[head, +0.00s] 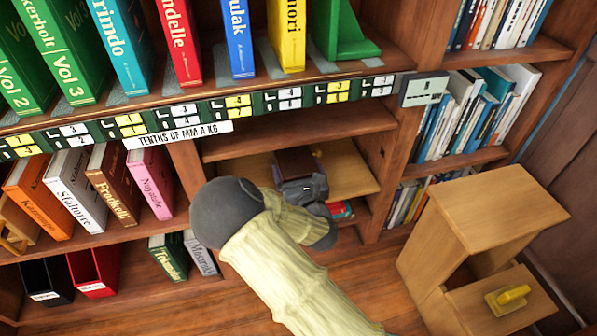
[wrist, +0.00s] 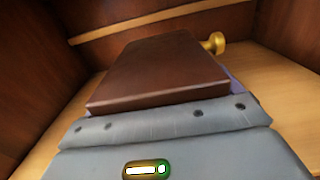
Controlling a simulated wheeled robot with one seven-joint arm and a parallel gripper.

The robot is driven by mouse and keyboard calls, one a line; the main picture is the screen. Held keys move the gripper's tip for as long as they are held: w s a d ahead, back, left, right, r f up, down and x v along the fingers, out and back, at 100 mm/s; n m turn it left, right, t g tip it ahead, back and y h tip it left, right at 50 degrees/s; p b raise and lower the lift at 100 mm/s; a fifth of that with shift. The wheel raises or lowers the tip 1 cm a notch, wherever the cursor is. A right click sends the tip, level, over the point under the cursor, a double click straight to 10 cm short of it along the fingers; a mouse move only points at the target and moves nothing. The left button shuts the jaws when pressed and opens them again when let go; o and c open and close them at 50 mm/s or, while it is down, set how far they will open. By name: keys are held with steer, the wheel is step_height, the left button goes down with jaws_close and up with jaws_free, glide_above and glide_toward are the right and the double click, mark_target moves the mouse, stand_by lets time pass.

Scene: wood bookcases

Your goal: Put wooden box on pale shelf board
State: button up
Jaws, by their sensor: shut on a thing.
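The wooden box (head: 293,161) is dark brown and sits in the open middle compartment of the bookcase, over the pale shelf board (head: 352,178). In the wrist view the box (wrist: 160,68) shows a flat brown face, with a brass knob (wrist: 214,43) behind its right side. The pale board (wrist: 285,92) spreads around it. My gripper (head: 300,178) is shut on the box at its near side; its grey body (wrist: 165,135) fills the bottom of the wrist view. The fingertips and the box's underside are hidden, so I cannot tell whether it touches the board.
A brown shelf (head: 300,130) lies above the compartment, with wood walls on both sides. Books fill the shelves left and right. A pale wooden step stool (head: 500,205) with a yellow object (head: 508,297) stands at right. Bare board shows right of the box.

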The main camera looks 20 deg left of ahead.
steer(key=o, duration=1.2)
steer(key=shift+d, duration=0.1)
steer(key=shift+r, duration=0.15)
steer(key=shift+s+d, duration=0.25)
steer(key=shift+s, duration=0.05)
steer(key=p+v, duration=0.4)
steer(key=v, duration=0.7)
steer(key=shift+p, duration=0.35)
